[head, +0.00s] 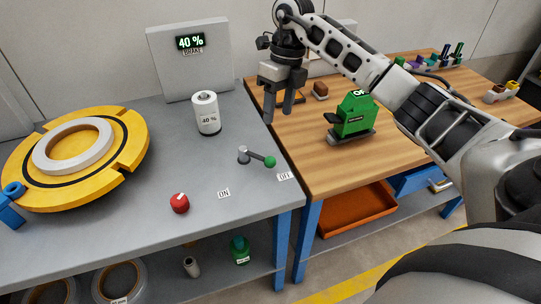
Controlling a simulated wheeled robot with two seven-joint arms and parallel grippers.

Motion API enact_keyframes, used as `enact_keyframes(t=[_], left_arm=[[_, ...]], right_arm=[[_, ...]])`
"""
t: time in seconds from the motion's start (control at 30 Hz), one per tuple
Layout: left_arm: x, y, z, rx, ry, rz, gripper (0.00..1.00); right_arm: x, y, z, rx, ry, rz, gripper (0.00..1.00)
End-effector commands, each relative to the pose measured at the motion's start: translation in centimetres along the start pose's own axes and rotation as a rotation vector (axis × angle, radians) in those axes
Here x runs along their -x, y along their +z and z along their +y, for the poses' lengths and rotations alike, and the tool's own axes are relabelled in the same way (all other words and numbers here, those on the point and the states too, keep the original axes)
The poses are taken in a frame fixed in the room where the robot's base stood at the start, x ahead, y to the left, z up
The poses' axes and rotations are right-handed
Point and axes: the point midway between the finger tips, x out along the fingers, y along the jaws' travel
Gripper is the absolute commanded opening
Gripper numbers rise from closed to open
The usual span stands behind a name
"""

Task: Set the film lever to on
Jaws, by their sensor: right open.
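The lever (257,158) has a grey pivot on the grey bench and an arm ending in a green knob. The arm points right, and the knob is nearer the OFF label (285,176) than the ON label (224,193), which lies to the lower left. My right gripper (278,112) is open and empty, fingers pointing down, above and beyond the lever near the seam between the two benches. It is apart from the lever. My left gripper is not in view.
A yellow disc with a white ring (128,135) fills the bench's left. A white cylinder (207,114) stands behind the lever, and a red button (180,203) is in front. A panel (188,75) reads 40 % BRAKE. A green device (354,114) stands on the wooden bench.

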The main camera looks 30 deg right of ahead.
Motion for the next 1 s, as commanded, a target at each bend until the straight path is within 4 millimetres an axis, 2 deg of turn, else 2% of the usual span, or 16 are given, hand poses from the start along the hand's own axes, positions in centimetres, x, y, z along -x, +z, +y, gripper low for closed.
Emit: enact_keyframes(t=[0.3,0.5,0.7,1.0], left_arm=[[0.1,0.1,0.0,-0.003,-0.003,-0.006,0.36],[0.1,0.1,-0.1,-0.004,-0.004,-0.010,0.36],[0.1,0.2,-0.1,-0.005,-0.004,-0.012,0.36],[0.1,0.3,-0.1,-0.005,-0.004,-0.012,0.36]], right_arm=[[-7.1,0.0,0.2,0.003,0.006,0.003,0.50],[-10.9,0.0,0.2,0.003,0.006,0.000,0.50],[-12.9,0.1,0.2,0.003,0.004,-0.002,0.50],[-13.4,0.1,0.2,0.003,0.003,-0.003,0.50]])
